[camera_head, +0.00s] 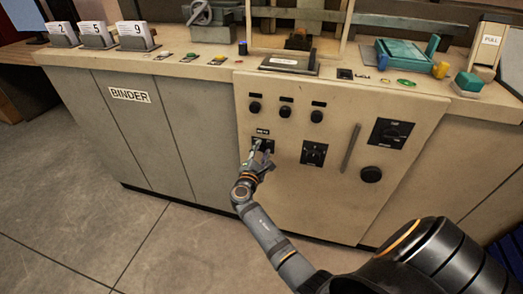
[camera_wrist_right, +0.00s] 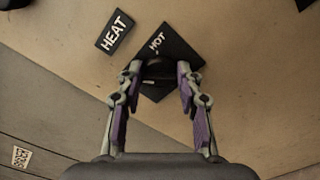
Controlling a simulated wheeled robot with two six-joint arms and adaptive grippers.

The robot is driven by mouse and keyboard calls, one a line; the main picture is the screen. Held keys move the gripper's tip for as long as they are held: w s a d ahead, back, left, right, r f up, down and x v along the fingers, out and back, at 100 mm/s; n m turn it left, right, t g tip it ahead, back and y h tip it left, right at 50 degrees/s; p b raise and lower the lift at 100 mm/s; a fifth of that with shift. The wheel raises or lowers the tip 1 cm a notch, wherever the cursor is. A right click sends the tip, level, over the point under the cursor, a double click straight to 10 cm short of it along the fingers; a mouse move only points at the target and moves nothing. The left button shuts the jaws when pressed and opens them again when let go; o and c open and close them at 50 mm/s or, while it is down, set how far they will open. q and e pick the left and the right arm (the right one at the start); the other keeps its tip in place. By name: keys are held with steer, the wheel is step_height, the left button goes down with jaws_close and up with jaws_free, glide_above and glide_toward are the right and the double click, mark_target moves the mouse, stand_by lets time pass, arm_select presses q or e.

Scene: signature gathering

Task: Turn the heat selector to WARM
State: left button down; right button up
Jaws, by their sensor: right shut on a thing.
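The heat selector is a dark knob (camera_wrist_right: 157,68) on a black square plate (camera_wrist_right: 187,48) in the right wrist view. The word HOT shows on the plate, and a black HEAT label (camera_wrist_right: 115,32) sits beside it. In the head view the selector plate (camera_head: 268,142) is on the pale cabinet front, partly covered by my fingers. My right gripper (camera_head: 261,152) reaches it from below; in the wrist view its two fingers (camera_wrist_right: 158,76) are closed on either side of the knob. The WARM mark and knob pointer cannot be made out. My left gripper is not in view.
Three small black knobs (camera_head: 286,112) sit above the selector. Another dial plate (camera_head: 314,153), a vertical handle (camera_head: 350,148) and a round black knob (camera_head: 371,174) are to its right. A BINDER cabinet (camera_head: 160,140) stands left. The floor in front is clear.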

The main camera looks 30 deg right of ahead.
mark_target(264, 123)
steer(key=o, duration=1.1)
step_height(264, 123, up, 10)
steer(key=shift+f, duration=0.1)
